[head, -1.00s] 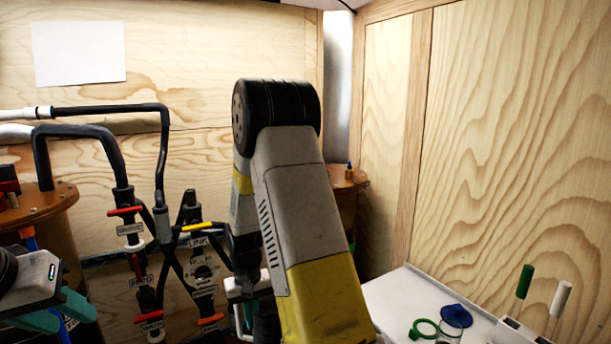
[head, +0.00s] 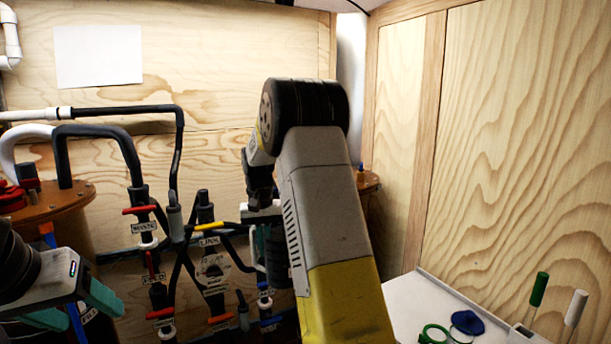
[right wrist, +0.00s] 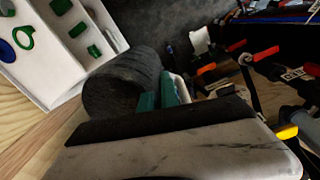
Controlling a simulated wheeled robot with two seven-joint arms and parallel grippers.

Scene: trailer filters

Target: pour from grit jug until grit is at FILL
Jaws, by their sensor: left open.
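My left gripper (head: 75,305) is at the lower left of the head view, its teal fingers apart and nothing seen between them. I cannot make out the grit jug or any grit level.
Pipes and labelled valves (head: 212,268) with red, orange and yellow handles stand between the left tank and my right arm. A white tray (head: 410,300) at the lower right has a green ring (head: 433,334), a blue disc (head: 467,322) and a rack with green and white handles. Wooden walls close the back and right.

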